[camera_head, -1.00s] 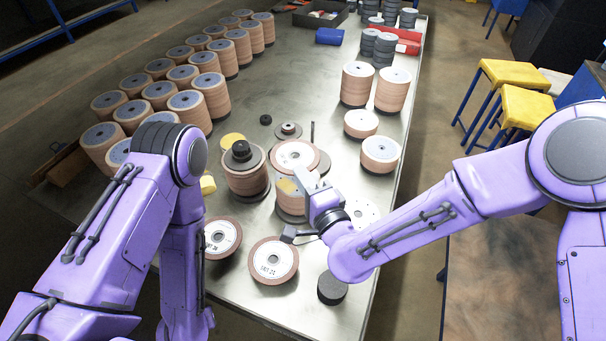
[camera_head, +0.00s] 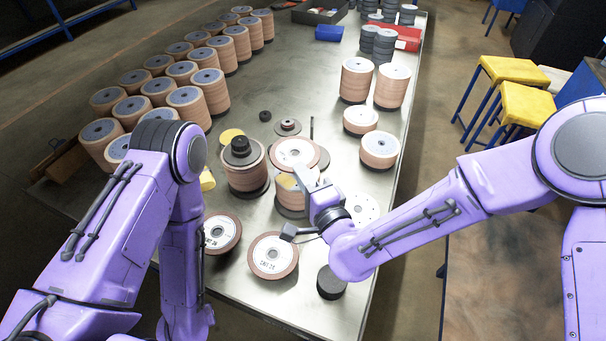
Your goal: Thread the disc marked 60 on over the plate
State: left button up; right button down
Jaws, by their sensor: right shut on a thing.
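My right gripper (camera_head: 303,176) reaches in from the right and is shut at the near edge of a brown-rimmed disc with a pale label (camera_head: 296,152). The mark on this disc is too small to read. The disc appears above a short layered stack (camera_head: 289,201), partly hidden by the gripper; I cannot tell whether they touch. A dark round plate edge (camera_head: 323,160) shows behind the disc at right. Two more labelled discs lie in front, one at left (camera_head: 221,233) and one nearer the middle (camera_head: 273,256); their marks are not clearly legible. My left gripper is out of view.
A disc stack with a dark knob on top (camera_head: 244,175) stands left of the held disc. Rows of tall stacks (camera_head: 187,104) fill the table's left side. More stacks (camera_head: 356,80) stand at the right. A black cylinder (camera_head: 331,284) is near the front edge. The table's front middle has bare metal.

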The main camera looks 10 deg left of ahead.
jog(key=shift+f, duration=0.15)
jog(key=shift+f+b, duration=0.35)
jog(key=shift+b, duration=0.15)
jog(key=shift+f+b, duration=1.05)
notch_tip(320, 180, down, 3)
jog(key=b, duration=0.3)
jog(key=c, duration=1.2)
grip_release()
jog(key=shift+s, duration=0.2)
